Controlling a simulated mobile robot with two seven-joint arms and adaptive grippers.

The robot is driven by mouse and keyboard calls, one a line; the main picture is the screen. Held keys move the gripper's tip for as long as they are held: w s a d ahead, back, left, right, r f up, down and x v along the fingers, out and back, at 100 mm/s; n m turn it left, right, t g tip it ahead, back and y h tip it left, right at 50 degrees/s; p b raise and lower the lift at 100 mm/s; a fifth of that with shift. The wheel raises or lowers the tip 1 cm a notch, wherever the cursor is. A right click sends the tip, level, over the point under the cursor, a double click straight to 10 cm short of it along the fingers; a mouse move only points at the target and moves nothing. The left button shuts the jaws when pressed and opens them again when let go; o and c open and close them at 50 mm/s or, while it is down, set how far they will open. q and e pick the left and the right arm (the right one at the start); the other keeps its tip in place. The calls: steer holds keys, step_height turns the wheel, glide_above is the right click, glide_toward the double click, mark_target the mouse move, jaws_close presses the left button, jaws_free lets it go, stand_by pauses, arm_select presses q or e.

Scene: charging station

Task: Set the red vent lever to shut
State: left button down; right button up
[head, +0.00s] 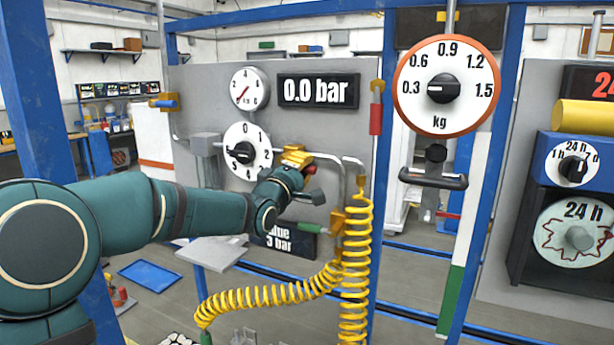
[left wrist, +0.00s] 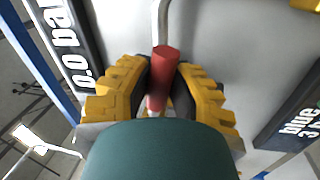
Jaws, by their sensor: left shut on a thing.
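The red vent lever (left wrist: 162,72) shows in the left wrist view as a red cylinder between the two yellow-and-black fingers of my left gripper (left wrist: 160,88), which are shut on it. In the head view my left gripper (head: 300,164) is at the grey panel (head: 213,85), right of the white 0-to-5 dial (head: 247,150). Only a small bit of the red lever (head: 310,169) shows there beside the yellow finger. The lever's base and exact angle are hidden. My right gripper is in neither view.
A display (head: 318,91) reads 0.0 bar. A small gauge (head: 249,88) is left of it. A red handle (head: 376,119) hangs on the blue post. A green lever (head: 310,228) and a coiled yellow hose (head: 354,265) are below my gripper. A kg scale (head: 448,60) hangs at right.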

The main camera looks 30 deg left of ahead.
arm_select(q)
steer(key=shift+r+n+y+b, duration=0.15)
steer(key=shift+r+n+b, duration=0.1)
steer(key=shift+n, duration=0.4)
steer(key=shift+r+n+y+b, duration=0.15)
steer(key=shift+r+n, duration=0.1)
steer(key=shift+n, duration=0.4)
steer(key=shift+r, duration=0.1)
steer(key=c, duration=0.9)
jaws_free()
steer(key=shift+o, duration=0.2)
steer(key=shift+s, duration=0.15)
steer(key=s+f, duration=0.2)
steer(key=s, duration=0.9)
steer(key=shift+s+d+f, duration=0.15)
steer(key=shift+s+d, duration=0.15)
steer(key=shift+d, duration=0.1)
